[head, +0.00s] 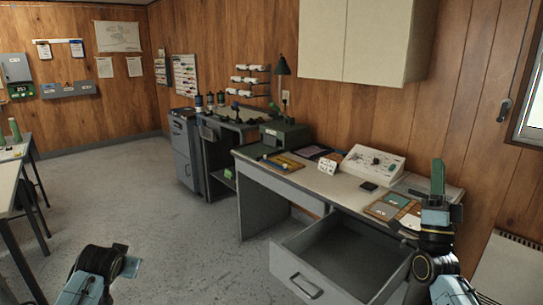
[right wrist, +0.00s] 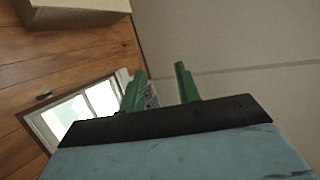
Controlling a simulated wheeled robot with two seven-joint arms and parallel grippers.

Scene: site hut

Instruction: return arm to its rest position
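My right gripper (head: 437,165) points upward at the right of the head view, in front of the desk's right end. Its green fingers overlap there. In the right wrist view the fingers (right wrist: 160,78) stand apart with nothing between them, facing the ceiling. My right arm (head: 438,268) rises from the bottom edge. Part of my left arm (head: 95,272) shows at the lower left; its gripper does not show.
The desk (head: 300,178) has an open drawer (head: 340,262), seemingly empty, close to my right arm. On the desk are a control panel (head: 372,162), a tray (head: 393,208) and a green box (head: 285,135). A cabinet (head: 365,40) hangs above. The floor (head: 150,205) at left centre is clear.

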